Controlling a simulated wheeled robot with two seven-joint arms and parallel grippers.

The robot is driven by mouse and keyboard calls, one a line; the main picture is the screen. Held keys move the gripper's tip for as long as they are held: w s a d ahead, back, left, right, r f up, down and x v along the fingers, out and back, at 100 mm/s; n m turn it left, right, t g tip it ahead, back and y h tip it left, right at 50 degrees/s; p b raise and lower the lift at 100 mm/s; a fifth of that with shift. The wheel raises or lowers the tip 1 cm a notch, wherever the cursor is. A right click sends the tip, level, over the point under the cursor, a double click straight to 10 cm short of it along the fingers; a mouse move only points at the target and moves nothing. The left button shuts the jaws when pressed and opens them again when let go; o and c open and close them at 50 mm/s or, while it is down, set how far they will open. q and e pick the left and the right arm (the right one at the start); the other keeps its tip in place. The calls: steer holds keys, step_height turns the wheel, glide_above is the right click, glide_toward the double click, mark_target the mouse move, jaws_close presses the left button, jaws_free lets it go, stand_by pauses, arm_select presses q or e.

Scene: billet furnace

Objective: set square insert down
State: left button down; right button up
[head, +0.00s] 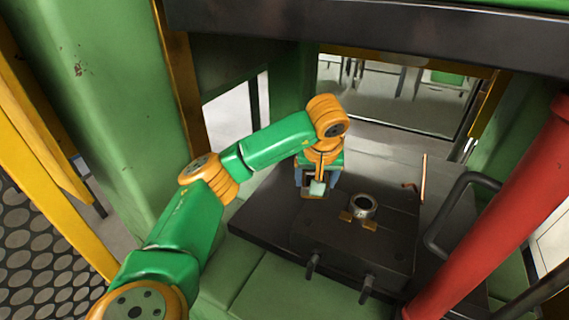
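My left gripper (318,186) points down over the left part of a dark block in the head view. A small pale grey-green block, which looks like the square insert (317,188), sits between its fingers. The fingers look closed on it. The insert is close above the dark surface or touching it; I cannot tell which. The gripper hides part of the spot below it. My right gripper is not in view.
A metal ring (363,206) stands on the dark die block (345,248), with small brass pieces beside it. Two pegs project from the block's front. A thin copper-coloured rod (423,177) stands behind at right. A red cylinder (495,205) and black handle (455,212) bound the right.

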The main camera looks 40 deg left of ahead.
arm_select(q)
steer(key=a+f, duration=0.2)
steer(key=a, duration=0.1)
steer(key=w+a+f+b, duration=0.1)
steer(key=a+f, duration=0.2)
steer(key=a, duration=0.1)
steer(key=a+f, duration=0.3)
steer(key=shift+w+a+f, duration=0.1)
steer(key=shift+w+a, duration=0.15)
steer(key=shift+a, duration=0.15)
steer(key=f, duration=0.1)
steer(key=f+b, duration=0.1)
steer(key=shift+a+f, duration=0.25)
steer(key=shift+f, duration=0.55)
